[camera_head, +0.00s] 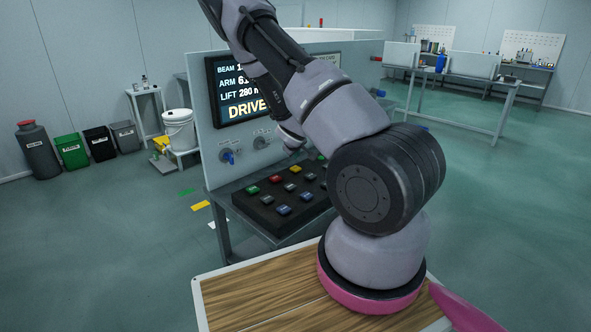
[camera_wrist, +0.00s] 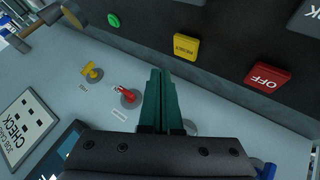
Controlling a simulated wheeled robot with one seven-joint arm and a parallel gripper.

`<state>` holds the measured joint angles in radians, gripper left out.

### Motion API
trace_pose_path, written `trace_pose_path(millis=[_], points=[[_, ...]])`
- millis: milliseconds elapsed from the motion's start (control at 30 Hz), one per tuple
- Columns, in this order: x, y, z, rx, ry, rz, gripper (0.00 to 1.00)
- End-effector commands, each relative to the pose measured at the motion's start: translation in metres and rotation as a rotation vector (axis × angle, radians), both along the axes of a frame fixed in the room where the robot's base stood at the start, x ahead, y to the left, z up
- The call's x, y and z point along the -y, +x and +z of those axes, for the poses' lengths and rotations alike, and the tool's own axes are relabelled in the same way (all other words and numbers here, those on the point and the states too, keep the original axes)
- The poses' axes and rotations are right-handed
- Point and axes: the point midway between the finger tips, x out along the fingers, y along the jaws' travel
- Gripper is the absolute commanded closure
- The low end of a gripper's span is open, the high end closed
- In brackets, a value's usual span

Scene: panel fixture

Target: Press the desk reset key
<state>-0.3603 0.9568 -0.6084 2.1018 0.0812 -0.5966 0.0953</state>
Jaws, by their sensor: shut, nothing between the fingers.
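The desk key pad (camera_head: 262,214) is a sloping black panel with coloured keys. In the wrist view, a yellow key (camera_wrist: 186,47) bears small lettering that seems to read RESET. My gripper (camera_wrist: 161,72) shows teal fingers shut together and empty. In the wrist view the fingertips appear just below and left of the yellow key, with no visible contact. In the head view my arm hides the fingers and part of the pad.
A red OFF key (camera_wrist: 268,77) sits beside the yellow key, and a round green button (camera_wrist: 113,20) lies on the other side. The upright grey panel (camera_wrist: 75,55) carries a yellow knob (camera_wrist: 92,72) and red knob (camera_wrist: 128,96) close to the fingers. A screen (camera_head: 236,100) stands above.

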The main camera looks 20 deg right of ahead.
Motion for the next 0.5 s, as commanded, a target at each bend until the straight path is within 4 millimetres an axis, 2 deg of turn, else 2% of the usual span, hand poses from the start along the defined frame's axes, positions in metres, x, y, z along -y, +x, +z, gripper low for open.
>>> trace_pose_path(millis=[200,500], points=[[0.0,0.0,0.02,0.001,0.0,0.001,1.0],[0.0,0.0,0.024,0.0,0.0,0.0,1.0]])
